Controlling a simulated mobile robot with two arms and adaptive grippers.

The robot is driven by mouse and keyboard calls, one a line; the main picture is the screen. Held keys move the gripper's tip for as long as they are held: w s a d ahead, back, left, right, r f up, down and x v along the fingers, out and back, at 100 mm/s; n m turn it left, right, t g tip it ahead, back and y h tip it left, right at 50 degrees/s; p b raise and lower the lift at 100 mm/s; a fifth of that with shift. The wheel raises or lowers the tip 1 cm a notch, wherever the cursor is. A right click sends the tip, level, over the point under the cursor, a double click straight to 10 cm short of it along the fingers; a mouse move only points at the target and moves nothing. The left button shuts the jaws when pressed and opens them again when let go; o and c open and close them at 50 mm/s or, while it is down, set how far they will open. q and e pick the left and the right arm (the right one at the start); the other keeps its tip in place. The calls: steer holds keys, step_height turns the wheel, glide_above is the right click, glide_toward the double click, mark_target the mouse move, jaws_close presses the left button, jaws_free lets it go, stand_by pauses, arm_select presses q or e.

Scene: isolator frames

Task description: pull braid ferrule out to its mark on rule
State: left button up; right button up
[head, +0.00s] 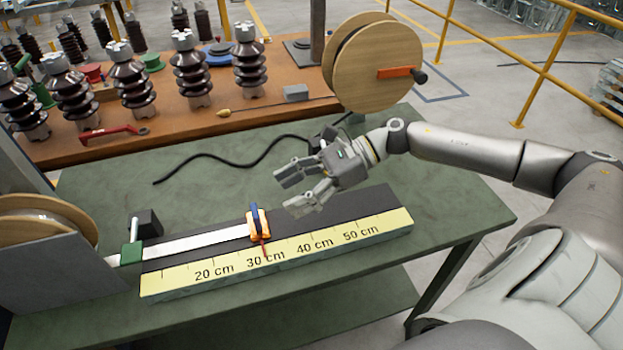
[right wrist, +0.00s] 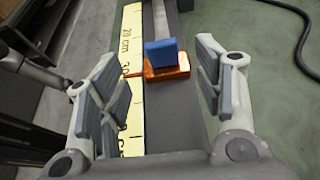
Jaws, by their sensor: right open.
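The braid ferrule (head: 258,224) is an orange block with an upright blue tab, on the dark track beside the yellow rule (head: 330,245). Its red pointer lies over the rule near 30 cm. The flat silver braid (head: 195,243) runs left from it to a green clamp (head: 131,252). My right gripper (head: 284,192) is open and empty, up and to the right of the ferrule in the head view. In the right wrist view the ferrule (right wrist: 166,68) shows ahead, between the open fingers and apart from them. My left gripper is not in view.
A wooden spool (head: 45,215) stands at the left end of the green bench (head: 450,195). A black cable (head: 225,160) lies behind the track. An orange table (head: 180,120) behind carries several brown insulators and a large wooden reel (head: 372,55). The track right of the ferrule is clear.

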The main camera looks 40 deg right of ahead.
steer(key=shift+v, duration=2.25)
steer(key=shift+r, duration=0.1)
